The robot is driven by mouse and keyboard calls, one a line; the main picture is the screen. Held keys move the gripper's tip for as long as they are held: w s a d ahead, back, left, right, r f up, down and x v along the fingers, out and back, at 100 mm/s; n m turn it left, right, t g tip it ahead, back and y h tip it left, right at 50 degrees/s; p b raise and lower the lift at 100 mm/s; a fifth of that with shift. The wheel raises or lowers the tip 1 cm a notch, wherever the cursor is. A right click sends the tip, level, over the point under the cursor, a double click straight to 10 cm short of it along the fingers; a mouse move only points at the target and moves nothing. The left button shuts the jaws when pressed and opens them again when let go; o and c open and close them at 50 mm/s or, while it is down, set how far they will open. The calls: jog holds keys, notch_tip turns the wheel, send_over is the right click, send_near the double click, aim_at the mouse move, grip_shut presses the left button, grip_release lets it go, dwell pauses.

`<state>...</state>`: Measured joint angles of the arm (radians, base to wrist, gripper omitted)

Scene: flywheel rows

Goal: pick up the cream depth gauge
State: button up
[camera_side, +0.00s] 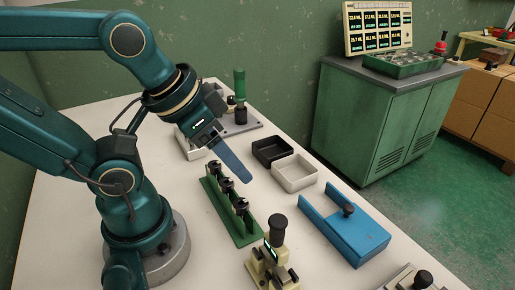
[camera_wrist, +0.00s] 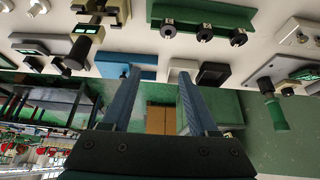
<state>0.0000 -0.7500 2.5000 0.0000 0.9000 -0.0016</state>
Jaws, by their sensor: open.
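The cream depth gauge (camera_side: 272,268), as I take it, stands at the bottom of the side view, with a black knob on top and a small lit display. In the wrist view it appears upside down at upper left, its cream body (camera_wrist: 88,30) ending in a black knob. My gripper (camera_side: 245,179) is in the air above the table, beyond the green rack and well apart from the gauge. In the wrist view my gripper (camera_wrist: 159,72) has its two blue fingers spread wide with nothing between them.
A green rack (camera_side: 243,236) with several black pieces stands between gripper and gauge. A blue fixture (camera_side: 362,240) is right of the gauge. A black box (camera_side: 257,145) and a white box (camera_side: 283,184) sit behind. A green-handled tool (camera_side: 239,82) stands at the back.

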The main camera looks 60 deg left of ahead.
jog(key=n+g, duration=0.2)
jog(key=g, duration=0.4)
send_near(278, 220)
notch_tip(278, 220, down, 6)
jog(key=shift+s+f, duration=0.1)
jog(key=shift+s, duration=0.05)
jog(key=shift+f, duration=2.55)
grip_shut()
